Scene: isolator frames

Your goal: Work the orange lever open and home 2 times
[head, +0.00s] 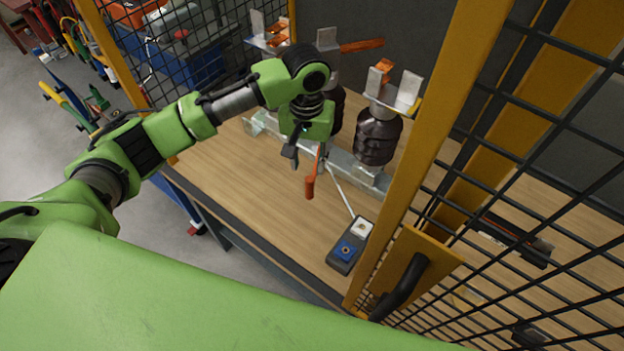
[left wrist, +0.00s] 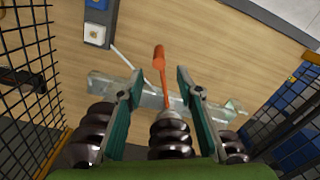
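The orange lever (head: 310,186) points down and toward me over the wooden table in the head view. Its upper end is partly hidden behind my left gripper (head: 303,158). In the left wrist view the lever (left wrist: 160,62) stands between the two fingers of my left gripper (left wrist: 157,82). The fingers are wide apart, with visible gaps on both sides of the lever. The isolator's pale metal rail (head: 367,176) lies on the table and carries dark ribbed insulators (head: 377,138). My right gripper is in neither view.
A yellow post (head: 432,130) and black mesh stand right of the isolator. A small grey box with a blue part (head: 345,250) lies near the table's front edge. An orange bar (head: 362,45) sticks out above the insulators. The wooden top (head: 235,190) at left is clear.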

